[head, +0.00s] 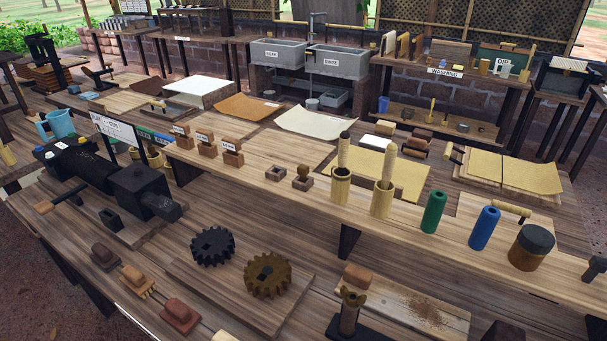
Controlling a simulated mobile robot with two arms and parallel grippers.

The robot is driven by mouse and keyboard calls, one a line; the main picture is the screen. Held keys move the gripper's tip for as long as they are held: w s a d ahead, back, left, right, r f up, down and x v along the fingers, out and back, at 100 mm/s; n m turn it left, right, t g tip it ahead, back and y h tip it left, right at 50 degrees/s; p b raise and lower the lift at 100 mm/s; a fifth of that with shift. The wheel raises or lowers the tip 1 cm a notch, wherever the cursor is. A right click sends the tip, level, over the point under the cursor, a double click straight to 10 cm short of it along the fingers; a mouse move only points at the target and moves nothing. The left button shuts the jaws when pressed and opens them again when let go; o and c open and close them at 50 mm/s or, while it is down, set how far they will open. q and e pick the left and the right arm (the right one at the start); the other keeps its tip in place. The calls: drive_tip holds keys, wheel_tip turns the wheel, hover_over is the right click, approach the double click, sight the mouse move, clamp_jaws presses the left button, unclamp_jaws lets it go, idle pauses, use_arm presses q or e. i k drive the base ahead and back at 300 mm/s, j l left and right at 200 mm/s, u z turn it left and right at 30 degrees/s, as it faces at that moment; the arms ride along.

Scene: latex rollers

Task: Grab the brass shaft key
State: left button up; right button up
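No piece here can be told for certain as the brass shaft key. Three small blocks lie in a row at the lower left: a dark brown one (105,256), an orange-tan one (137,281) and a red-brown one (179,316). Neither of my grippers shows in the head view.
A raised wooden shelf (400,228) crosses the bench, bearing wooden cups with rods, a green cylinder (433,212), a blue cylinder (484,227) and a dark-topped jar (531,247). A black roller machine (95,178) stands at left.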

sight(302, 171)
drive_tip(key=k, duration=0.4)
drive_tip(key=i+j+z, duration=0.1)
drive_tip(key=j+z, duration=0.35)
drive_tip(key=j, duration=0.15)
drive_tip(key=j+z, duration=0.5)
